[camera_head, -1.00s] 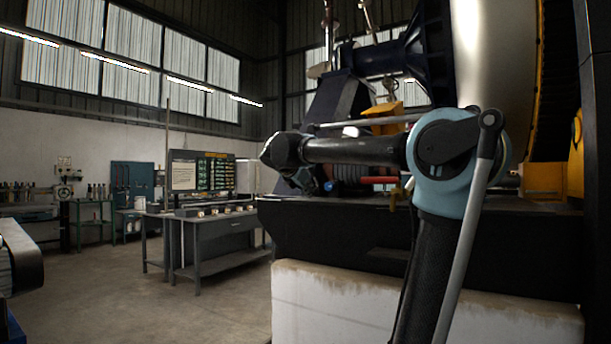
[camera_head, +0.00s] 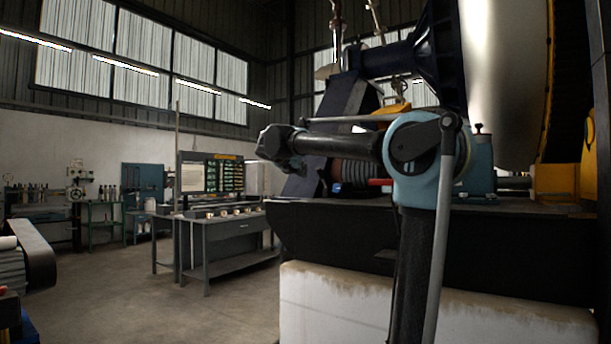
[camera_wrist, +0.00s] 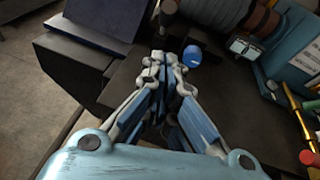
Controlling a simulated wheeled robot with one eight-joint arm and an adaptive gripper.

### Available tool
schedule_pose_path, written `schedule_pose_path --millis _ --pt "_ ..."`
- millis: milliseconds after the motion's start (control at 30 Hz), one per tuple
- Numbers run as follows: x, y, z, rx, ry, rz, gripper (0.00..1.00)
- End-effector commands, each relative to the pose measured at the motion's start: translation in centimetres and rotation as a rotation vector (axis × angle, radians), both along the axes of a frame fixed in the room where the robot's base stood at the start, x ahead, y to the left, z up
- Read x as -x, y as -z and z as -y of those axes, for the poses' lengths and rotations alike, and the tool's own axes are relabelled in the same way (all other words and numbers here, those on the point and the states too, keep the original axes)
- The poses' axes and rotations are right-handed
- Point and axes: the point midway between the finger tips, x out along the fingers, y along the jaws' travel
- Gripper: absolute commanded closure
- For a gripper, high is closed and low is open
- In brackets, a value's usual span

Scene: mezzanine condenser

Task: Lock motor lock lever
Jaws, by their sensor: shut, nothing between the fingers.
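My gripper (camera_wrist: 165,62) is shut and empty in the wrist view, its fingertips together above the dark machine bed. A blue round knob (camera_wrist: 192,55) is just right of the fingertips; I cannot tell whether they touch. A dark upright post with a rounded end (camera_wrist: 169,10) is beyond the tips. A yellow bar (camera_wrist: 291,97) and a red round end (camera_wrist: 307,157) are at the right edge. I cannot tell which of these is the motor lock lever. In the head view a red handle (camera_head: 380,182) shows under my arm, and my gripper is not discernible.
The dark machine bed (camera_head: 330,232) sits on a pale concrete plinth (camera_head: 340,300). A grey workbench (camera_head: 235,228) stands left, with open floor in front.

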Motion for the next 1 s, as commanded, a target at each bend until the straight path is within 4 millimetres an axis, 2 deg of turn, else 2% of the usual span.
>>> schedule_pose_path --millis 500,600,800,1000 --pt "-7.5 2.5 4.2 0.0 0.004 0.0 1.0" --pt "-8.7 1.7 4.6 0.0 0.002 0.0 1.0" --pt "-10.2 0.8 5.2 -0.001 0.001 0.0 1.0" --pt "-10.5 0.6 5.4 -0.001 0.0 0.0 1.0"
